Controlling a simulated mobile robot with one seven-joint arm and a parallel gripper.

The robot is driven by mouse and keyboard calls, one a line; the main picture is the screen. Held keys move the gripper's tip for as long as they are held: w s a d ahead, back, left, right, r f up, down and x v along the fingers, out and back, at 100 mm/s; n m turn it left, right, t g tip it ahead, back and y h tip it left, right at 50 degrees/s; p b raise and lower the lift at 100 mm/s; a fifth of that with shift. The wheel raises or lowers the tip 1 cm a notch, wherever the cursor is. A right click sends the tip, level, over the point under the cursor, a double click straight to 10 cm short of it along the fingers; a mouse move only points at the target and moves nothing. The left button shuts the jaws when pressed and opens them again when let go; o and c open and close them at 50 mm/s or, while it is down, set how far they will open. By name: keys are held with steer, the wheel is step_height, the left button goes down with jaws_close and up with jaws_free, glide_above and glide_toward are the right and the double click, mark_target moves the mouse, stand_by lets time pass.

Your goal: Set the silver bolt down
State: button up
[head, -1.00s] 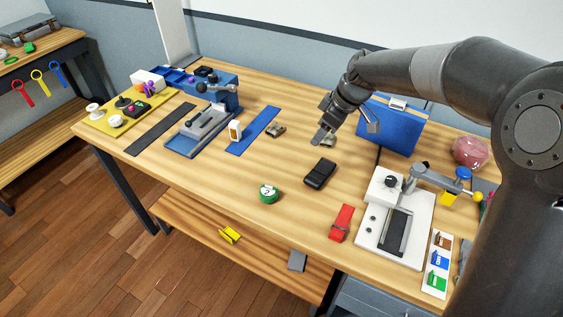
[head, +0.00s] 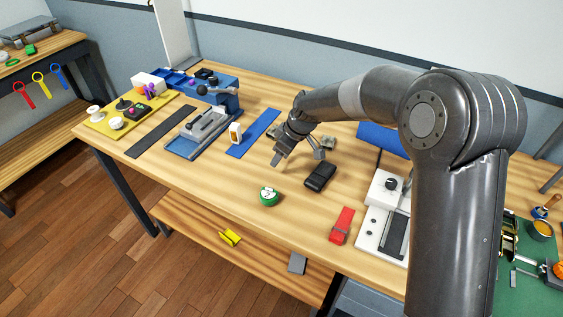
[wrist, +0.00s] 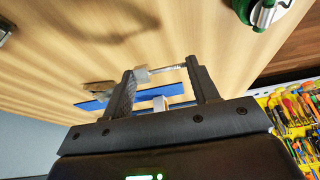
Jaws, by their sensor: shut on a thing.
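The silver bolt (wrist: 168,70) shows in the wrist view, lying crosswise between the two dark fingers of my gripper (wrist: 163,76), its blocky head at the left finger and its thin shank reaching to the right one. The fingers are shut on it. In the head view my gripper (head: 277,160) is over the middle of the table, left of the black case and behind the green round tape. The bolt is too small to make out there. The wooden tabletop (head: 225,185) lies below; I cannot tell the exact height above it.
A white-and-orange block (head: 235,132) stands by the blue strip (head: 258,127). Bare wood lies left of the tape.

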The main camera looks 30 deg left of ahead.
mark_target(277, 168)
steer(key=shift+f, duration=2.05)
steer(key=o, duration=1)
steer(key=shift+f, duration=0.1)
steer(key=v, duration=1.2)
steer(key=shift+d, duration=0.15)
